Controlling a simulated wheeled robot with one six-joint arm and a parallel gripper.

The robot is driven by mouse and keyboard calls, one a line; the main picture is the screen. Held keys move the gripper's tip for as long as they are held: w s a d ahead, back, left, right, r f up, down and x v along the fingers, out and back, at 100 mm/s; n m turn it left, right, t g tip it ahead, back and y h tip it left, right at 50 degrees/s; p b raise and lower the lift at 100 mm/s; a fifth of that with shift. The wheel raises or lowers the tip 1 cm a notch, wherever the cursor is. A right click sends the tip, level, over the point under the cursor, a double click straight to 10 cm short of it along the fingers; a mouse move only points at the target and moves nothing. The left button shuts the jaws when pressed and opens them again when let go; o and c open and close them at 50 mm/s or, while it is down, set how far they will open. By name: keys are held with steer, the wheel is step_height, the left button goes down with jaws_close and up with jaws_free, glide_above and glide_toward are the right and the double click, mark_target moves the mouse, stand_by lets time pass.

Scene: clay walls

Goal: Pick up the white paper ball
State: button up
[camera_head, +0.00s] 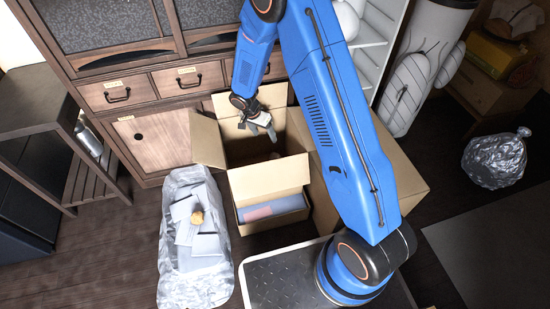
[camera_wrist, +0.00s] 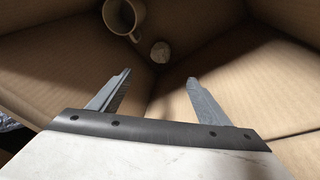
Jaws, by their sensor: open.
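A small round crumpled ball (camera_wrist: 160,52), pale and greyish in the shade, lies at the bottom of an open cardboard box, near a corner, in the wrist view. It looks like the white paper ball. My gripper (camera_wrist: 159,77) is open and empty, its two fingers apart, with the ball beyond the tips and roughly between them. In the head view my gripper (camera_head: 264,128) reaches down into the mouth of the open cardboard box (camera_head: 268,175). The ball is hidden by the box there.
A pale mug (camera_wrist: 124,17) lies in the box, left of the ball. Box walls and flaps surround my gripper. A clear bag (camera_head: 190,280) with papers and a small orange-tan lump (camera_head: 198,217) lies left of the box. A wooden cabinet (camera_head: 155,140) stands behind.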

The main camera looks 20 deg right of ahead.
step_height(320, 180, down, 2)
glide_toward(274, 155)
steer(key=x, duration=0.5)
steer(key=shift+w+a, duration=0.1)
steer(key=shift+a, duration=0.2)
steer(key=shift+d+x, duration=0.2)
steer(key=shift+x, duration=2.45)
steer(key=shift+r, duration=0.1)
steer(key=c, duration=1.1)
